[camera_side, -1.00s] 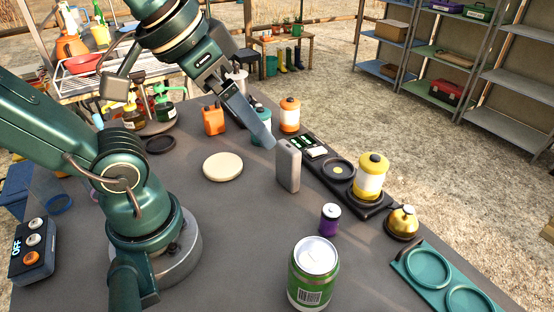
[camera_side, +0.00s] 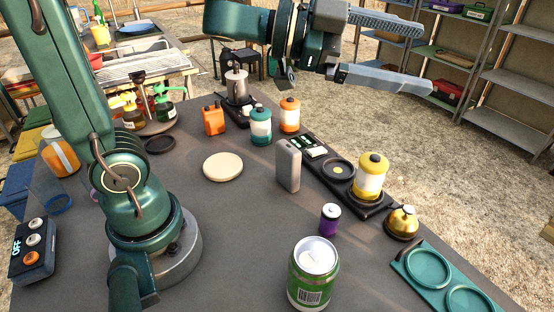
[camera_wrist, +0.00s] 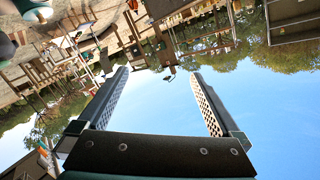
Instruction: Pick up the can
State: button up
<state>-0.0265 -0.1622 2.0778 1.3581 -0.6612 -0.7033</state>
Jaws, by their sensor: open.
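The green can (camera_side: 313,274) with a silver top stands upright at the front of the grey table in the side view. My gripper (camera_side: 428,54) is raised high above the far right side of the table, well away from the can. Its fingers point to the right, roughly level. In the wrist view my gripper (camera_wrist: 164,90) shows two fingers spread apart with nothing between them. The wrist view looks out at sky, trees and upturned surroundings, and the can is not seen there.
A purple battery-like cylinder (camera_side: 329,219) and a grey box (camera_side: 288,165) stand behind the can. A brass bell (camera_side: 402,223) and a teal two-ring holder (camera_side: 440,276) are to its right. A cream disc (camera_side: 223,167) lies mid-table. Bare tabletop lies left of the can.

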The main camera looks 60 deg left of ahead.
aim_at(324, 296)
jog(key=s+d+f+m+g+h, duration=0.2)
jog(key=s+f+m+g, duration=0.15)
jog(key=s+g, duration=0.45)
jog(key=s+d+f+m+g+h, duration=0.25)
jog(key=s+f+g, duration=0.25)
jog(key=s+g, duration=0.25)
jog(key=shift+t+y, duration=0.25)
jog(key=shift+t, duration=0.2)
notch_tip(324, 296, down, 16)
jog(key=shift+w+r, duration=0.1)
jog(key=shift+r, duration=0.15)
jog(key=shift+d+f, duration=0.25)
jog(key=shift+f, duration=0.05)
jog(key=shift+x, duration=2.3)
jog(key=shift+a, duration=0.1)
grip_shut()
jog(key=shift+r, duration=0.15)
